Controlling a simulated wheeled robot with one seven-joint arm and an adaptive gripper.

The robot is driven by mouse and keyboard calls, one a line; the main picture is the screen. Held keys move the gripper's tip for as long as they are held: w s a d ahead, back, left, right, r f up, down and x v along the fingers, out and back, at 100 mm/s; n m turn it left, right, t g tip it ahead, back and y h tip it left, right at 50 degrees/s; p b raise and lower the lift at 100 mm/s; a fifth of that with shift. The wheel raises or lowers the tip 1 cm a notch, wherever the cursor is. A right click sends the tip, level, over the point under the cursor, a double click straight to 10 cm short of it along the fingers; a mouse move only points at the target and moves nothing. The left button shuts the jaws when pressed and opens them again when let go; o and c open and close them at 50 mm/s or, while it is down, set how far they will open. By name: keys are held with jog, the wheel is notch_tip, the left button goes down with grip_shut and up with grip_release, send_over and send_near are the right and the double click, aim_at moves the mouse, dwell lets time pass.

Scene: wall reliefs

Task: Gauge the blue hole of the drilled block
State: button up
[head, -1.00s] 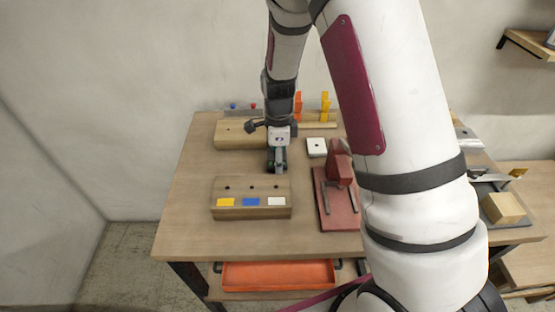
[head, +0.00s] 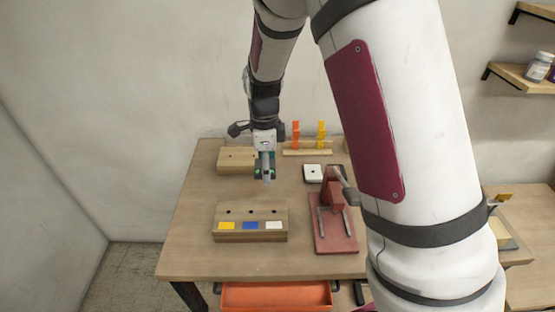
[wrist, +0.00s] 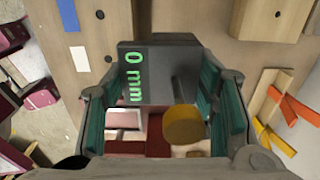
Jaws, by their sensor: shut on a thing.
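The drilled block (head: 222,237) lies at the table's front left. It has three dark holes on top, above yellow, blue and white labels. The blue hole (head: 251,211) is the middle one, above the blue label (head: 250,226). My gripper (head: 266,176) is above the table, beyond the block and apart from it. It is shut on a dark gauge (wrist: 150,75), whose green display reads 0 mm in the wrist view. A rod and a round brass-coloured end show past the gauge. The block's labels and holes also show at the left of the wrist view.
A red stand (head: 336,236) is right of the block. A small white plate (head: 312,173) lies behind it. Another wooden block (head: 235,160) is at the back left, near a rack with orange and yellow pieces (head: 308,149). An orange tray (head: 277,296) is below the table.

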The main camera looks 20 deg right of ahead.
jog(key=s+a+r+p, duration=0.1)
jog(key=s+a+p, duration=0.5)
jog(key=s, duration=0.1)
jog(key=shift+a+f+b, duration=0.15)
jog(key=shift+f+b, duration=0.55)
jog(key=shift+f, duration=1.55)
jog(key=shift+f, duration=0.7)
jog(key=o, duration=1.4)
jog(key=shift+c, duration=0.2)
